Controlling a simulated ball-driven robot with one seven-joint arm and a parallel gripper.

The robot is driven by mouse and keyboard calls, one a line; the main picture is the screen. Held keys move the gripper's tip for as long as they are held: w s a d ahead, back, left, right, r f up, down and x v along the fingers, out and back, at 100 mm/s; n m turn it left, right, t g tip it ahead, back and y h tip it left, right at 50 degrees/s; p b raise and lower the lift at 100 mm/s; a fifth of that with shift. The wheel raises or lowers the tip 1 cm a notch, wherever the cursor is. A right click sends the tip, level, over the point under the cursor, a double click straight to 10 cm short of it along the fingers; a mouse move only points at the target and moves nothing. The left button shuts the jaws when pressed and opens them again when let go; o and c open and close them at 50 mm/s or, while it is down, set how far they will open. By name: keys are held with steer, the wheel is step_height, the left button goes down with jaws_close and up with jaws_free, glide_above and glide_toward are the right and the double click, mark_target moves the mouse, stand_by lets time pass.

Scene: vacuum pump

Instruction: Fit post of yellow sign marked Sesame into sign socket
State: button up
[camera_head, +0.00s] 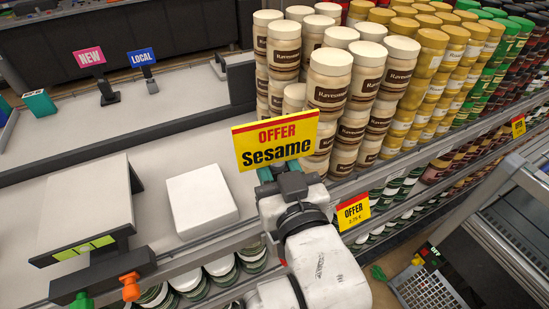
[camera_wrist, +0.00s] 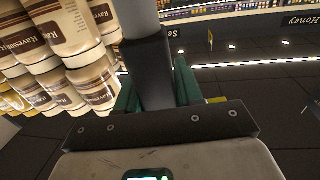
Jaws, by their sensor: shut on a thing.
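My gripper (camera_head: 279,178) is just below the sign's lower edge. In the wrist view, the green fingers of my gripper (camera_wrist: 155,88) are shut on either side of a dark block, the sign's holder (camera_wrist: 148,72). A grey post (camera_wrist: 142,20) rises from that block. I cannot tell the sign socket apart in either view.
Stacked Ravensmill jars (camera_head: 327,90) stand close right of the sign. A white box (camera_head: 201,201) and a grey device (camera_head: 88,208) with orange and green knobs lie left. The NEW sign (camera_head: 89,57) and LOCAL sign (camera_head: 141,57) stand behind. The grey shelf (camera_head: 130,70) has free room.

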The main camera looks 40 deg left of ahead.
steer(key=shift+f+b, duration=1.7)
steer(key=shift+f, duration=0.6)
steer(key=shift+f, duration=0.1)
steer(key=shift+s+d+f+n+g+y+b, duration=0.1)
steer(key=shift+f+n+g+y+b, duration=0.3)
steer(key=shift+f+b, duration=1)
steer(key=shift+f+n+g+y+b, duration=0.1)
steer(key=shift+f+g+b, duration=0.7)
steer(key=shift+b, duration=1)
steer(key=shift+f, duration=0.3)
steer(key=o, duration=1.2)
